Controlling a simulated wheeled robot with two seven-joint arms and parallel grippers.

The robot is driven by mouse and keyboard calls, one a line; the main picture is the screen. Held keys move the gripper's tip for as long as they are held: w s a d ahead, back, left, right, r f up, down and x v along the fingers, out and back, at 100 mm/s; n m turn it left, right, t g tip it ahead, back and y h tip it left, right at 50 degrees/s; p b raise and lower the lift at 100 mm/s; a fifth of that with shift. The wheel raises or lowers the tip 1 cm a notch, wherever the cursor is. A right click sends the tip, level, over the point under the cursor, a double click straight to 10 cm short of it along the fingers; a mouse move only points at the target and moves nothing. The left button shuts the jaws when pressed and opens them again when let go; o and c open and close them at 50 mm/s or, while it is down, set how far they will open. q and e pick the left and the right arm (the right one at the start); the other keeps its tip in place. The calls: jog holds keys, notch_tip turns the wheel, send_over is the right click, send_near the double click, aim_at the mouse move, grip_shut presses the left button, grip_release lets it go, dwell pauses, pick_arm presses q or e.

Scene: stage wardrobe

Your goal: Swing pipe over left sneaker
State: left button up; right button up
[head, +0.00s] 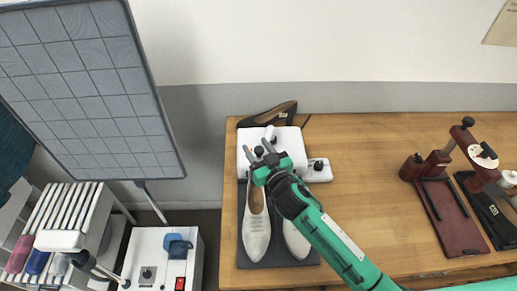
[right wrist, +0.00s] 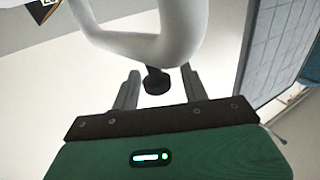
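The white pipe (head: 270,133) rises from a white machine (head: 248,137) at the back of the wooden table. It shows large and curved in the right wrist view (right wrist: 150,40), with a black knob (right wrist: 157,82) below it. My right gripper (head: 261,150) is open, its fingers on either side of the knob with gaps showing. The left sneaker (head: 256,228), a pale low shoe, lies on a dark mat in front of the machine. The right shoe (head: 296,240) is partly hidden by my right arm. My arm also hides where the pipe's end points.
A dark shoe (head: 268,114) lies behind the machine by the wall. A dark red press (head: 438,165) and a black tool (head: 487,210) stand at the right. The table's middle is clear. A grey gridded panel (head: 90,85) stands to the left.

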jog(key=shift+f, duration=0.1)
jog(key=shift+s+d, duration=0.15)
jog(key=shift+s, duration=0.1)
jog(key=b+v, duration=0.4)
jog(key=v, duration=0.9)
jog(key=shift+s, duration=0.15)
